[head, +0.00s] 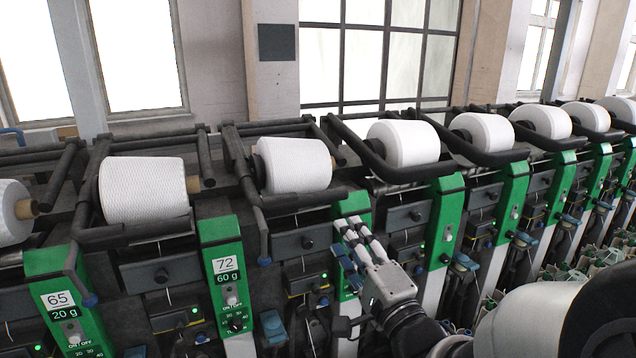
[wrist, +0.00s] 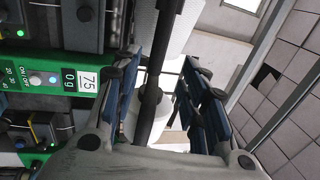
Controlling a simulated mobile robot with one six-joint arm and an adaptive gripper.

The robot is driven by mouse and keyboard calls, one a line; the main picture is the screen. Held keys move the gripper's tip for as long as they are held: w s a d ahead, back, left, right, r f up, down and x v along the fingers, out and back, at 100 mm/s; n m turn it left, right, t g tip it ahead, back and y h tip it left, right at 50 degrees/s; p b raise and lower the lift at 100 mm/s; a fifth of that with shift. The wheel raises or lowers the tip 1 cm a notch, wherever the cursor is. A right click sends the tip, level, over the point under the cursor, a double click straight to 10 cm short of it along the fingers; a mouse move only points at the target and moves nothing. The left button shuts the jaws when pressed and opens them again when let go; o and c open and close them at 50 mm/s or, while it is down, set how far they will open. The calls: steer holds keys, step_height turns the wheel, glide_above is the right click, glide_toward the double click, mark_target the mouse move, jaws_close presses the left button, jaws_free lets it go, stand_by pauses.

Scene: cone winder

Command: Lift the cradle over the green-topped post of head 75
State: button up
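The green post of head 75 (head: 352,207) stands behind my gripper in the head view; its label is hidden there. In the wrist view the green panel (wrist: 40,72) reads 75 and 0 g. The black cradle (head: 300,200) of this head runs in front of a white yarn package (head: 293,165). My gripper (head: 346,240) is in front of the post, pointing up and toward the machine. In the wrist view my gripper (wrist: 160,85) is open, blue pads apart, with a dark bar (wrist: 151,95) between them. Whether a pad touches the bar I cannot tell.
More packages (head: 402,143) in black cradles and green posts (head: 443,220) line the right. Windows and wall stand behind.

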mark_target(322, 201)
steer(key=b+x, duration=0.1)
steer(key=x, duration=1.3)
steer(key=shift+r, duration=0.1)
jaws_close()
